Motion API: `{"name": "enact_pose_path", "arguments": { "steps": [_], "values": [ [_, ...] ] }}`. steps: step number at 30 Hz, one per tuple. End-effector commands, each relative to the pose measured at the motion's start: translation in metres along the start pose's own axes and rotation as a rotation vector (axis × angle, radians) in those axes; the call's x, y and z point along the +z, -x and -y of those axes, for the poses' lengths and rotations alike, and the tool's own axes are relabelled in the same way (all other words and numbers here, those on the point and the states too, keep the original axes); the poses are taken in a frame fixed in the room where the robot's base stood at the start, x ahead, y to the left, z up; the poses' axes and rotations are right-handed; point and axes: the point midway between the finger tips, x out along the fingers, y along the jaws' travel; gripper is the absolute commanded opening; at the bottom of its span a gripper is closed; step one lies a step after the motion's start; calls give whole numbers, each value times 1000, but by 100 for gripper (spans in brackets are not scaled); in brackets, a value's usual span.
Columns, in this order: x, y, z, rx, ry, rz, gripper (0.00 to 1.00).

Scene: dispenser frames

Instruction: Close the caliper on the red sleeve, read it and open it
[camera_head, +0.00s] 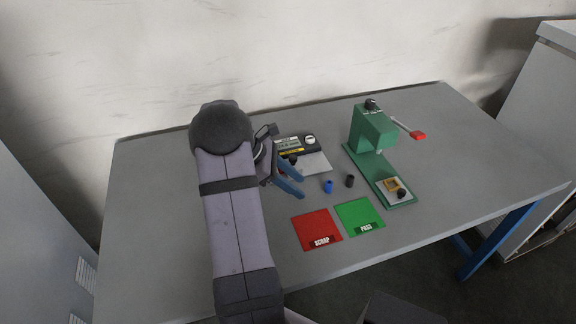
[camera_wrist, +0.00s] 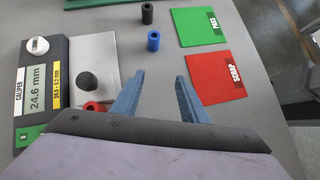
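The caliper (camera_wrist: 40,55) is a dark box with a white knob, a pale plate (camera_wrist: 93,52) and a display reading 24.6 mm. It also shows in the head view (camera_head: 318,142). A black rounded knob (camera_wrist: 88,82) stands at the plate. The red sleeve (camera_wrist: 95,106) lies close below that knob in the wrist view, partly hidden by my gripper's body. Whether the caliper touches it I cannot tell. My gripper (camera_wrist: 160,78) is open and empty, its blue fingers apart beside the caliper plate; it also shows in the head view (camera_head: 301,186).
A blue sleeve (camera_head: 328,186) and a black sleeve (camera_head: 349,181) stand on the table. The red SCRAP mat (camera_head: 314,224) and green PASS mat (camera_head: 358,213) lie in front. A green press (camera_head: 372,140) with a red-ended lever stands to the right. The table's right side is clear.

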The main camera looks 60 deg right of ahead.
Motion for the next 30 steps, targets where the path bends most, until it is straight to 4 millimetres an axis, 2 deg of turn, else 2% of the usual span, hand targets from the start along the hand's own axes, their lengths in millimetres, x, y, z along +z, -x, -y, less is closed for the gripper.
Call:
{"name": "enact_pose_path", "arguments": {
  "steps": [1,6,10,15,23,30],
  "values": [
    [-10,6,-9,76,67,71,40],
    [-20,37,-36,280,222,263,40],
    [-28,57,-49,390,295,354,40],
    [-35,73,-58,465,339,412,40],
    [-34,73,-61,476,346,421,40],
    [-25,52,-73,472,346,421,40]
  ]
}}
